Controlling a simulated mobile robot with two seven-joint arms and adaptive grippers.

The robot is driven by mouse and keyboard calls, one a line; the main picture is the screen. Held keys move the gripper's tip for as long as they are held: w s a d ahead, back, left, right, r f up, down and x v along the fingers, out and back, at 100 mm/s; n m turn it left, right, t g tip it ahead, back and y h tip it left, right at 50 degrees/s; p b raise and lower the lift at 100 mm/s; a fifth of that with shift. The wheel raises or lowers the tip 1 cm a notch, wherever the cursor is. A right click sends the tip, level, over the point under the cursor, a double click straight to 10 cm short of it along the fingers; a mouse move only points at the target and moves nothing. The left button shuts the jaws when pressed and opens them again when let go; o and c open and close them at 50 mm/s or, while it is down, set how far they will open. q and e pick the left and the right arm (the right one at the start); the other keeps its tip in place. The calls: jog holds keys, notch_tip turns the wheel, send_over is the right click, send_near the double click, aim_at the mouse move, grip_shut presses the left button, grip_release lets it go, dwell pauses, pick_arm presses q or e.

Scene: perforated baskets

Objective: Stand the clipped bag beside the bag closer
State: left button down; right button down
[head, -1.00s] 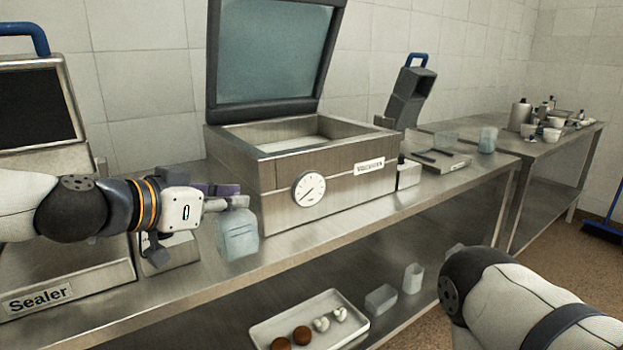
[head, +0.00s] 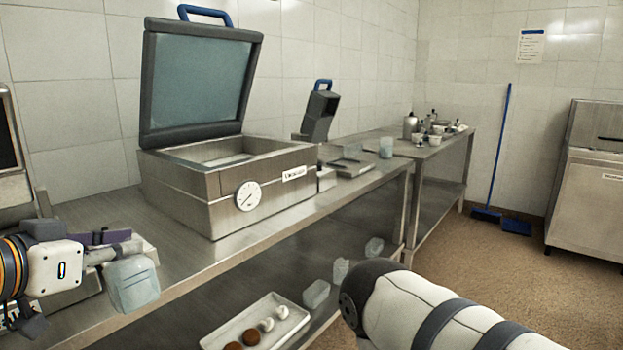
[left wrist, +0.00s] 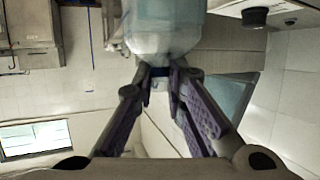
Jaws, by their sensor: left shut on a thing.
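A pale blue translucent bag (head: 133,284) hangs from my left gripper (head: 108,252), near the front edge of the steel table at the lower left. My left gripper is shut on its top; the bag also shows in the left wrist view (left wrist: 165,32) beyond the fingertips (left wrist: 160,76). Whether a clip is on it cannot be made out. A tilted grey device with a blue handle (head: 320,112) stands at the back of the table, right of the vacuum machine; it may be the bag closer. My right gripper is out of view.
A vacuum machine (head: 275,192) with raised lid stands mid-table. Another pale blue bag (head: 386,147) stands near the table's right end. A tray (head: 290,328) with several small items lies on the lower shelf. A second table (head: 437,150) holds bottles and bowls.

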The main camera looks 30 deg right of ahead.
pick_arm(q)
jog(key=s+a+f+m+g, duration=0.1)
jog(key=s+a+f, duration=0.6)
jog(key=s, duration=0.3)
jog(key=s+a+f+m+h, duration=0.1)
jog(key=s+a+f, duration=0.6)
jog(key=s+f, duration=0.1)
jog(key=shift+s+g+h, duration=0.3)
jog(key=shift+s+g, duration=0.1)
jog(key=shift+s, duration=0.45)
jog(key=shift+d, duration=0.1)
